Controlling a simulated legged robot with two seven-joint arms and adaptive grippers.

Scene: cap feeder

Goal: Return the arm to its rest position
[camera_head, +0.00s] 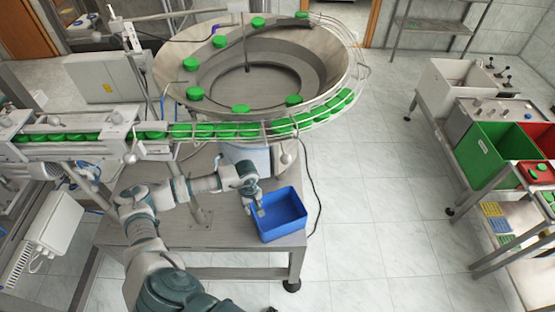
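My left arm reaches in from the lower left, over the grey metal table (205,225). My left gripper (259,211) points down at the left part of the blue bin (290,235), close to its rim. The gripper is small in the picture, and I cannot tell whether its fingers are open or shut. No cap shows clearly in it. The blue bin stands on the right end of the table, and its inside looks empty where I can see it. My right gripper is not in view.
A cap feeder bowl (325,73) with several green caps stands behind the table. A conveyor (60,150) with green caps runs left from it. At right, a trolley holds a green bin (481,150) and a red bin (541,140). The tiled floor (385,200) between is clear.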

